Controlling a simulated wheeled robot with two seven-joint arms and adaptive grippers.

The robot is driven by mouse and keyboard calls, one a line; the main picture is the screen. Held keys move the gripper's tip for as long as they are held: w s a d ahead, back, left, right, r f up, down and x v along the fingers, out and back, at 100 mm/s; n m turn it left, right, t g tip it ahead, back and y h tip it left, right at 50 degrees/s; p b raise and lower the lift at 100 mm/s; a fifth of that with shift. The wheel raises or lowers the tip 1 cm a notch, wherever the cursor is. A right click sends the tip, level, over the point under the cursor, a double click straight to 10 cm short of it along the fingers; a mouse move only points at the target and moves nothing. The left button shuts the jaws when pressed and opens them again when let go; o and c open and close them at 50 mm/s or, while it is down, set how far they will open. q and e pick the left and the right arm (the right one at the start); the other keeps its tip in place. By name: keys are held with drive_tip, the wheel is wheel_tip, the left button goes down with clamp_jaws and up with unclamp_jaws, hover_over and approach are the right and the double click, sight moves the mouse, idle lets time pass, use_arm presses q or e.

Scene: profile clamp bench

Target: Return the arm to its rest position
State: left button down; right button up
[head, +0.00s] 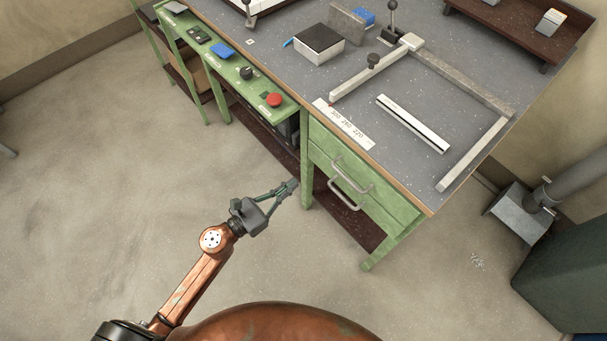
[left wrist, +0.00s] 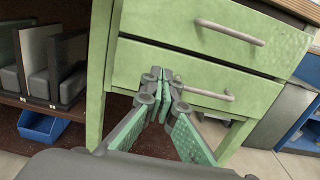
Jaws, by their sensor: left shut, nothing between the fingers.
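My left arm comes in from the lower left of the head view. Its gripper (head: 292,185) is shut and empty, held over the floor in front of the green bench (head: 312,150), short of the drawers. In the left wrist view the gripper (left wrist: 163,84) shows with its fingertips together, in front of the lower green drawer (left wrist: 150,68). I cannot tell from this view whether the fingers touch the drawer front; in the head view they look apart from it. My right gripper is in neither view.
The grey bench top (head: 470,120) carries a clamp frame (head: 460,80), a white profile (head: 412,123) and a black-topped box (head: 320,42). A red button (head: 274,100) is on the green ledge. Drawer handles (head: 343,196) stick out near the gripper. Open floor (head: 110,180) lies to the left.

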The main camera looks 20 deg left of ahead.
use_arm(q)
drive_tip(key=shift+v, duration=0.95)
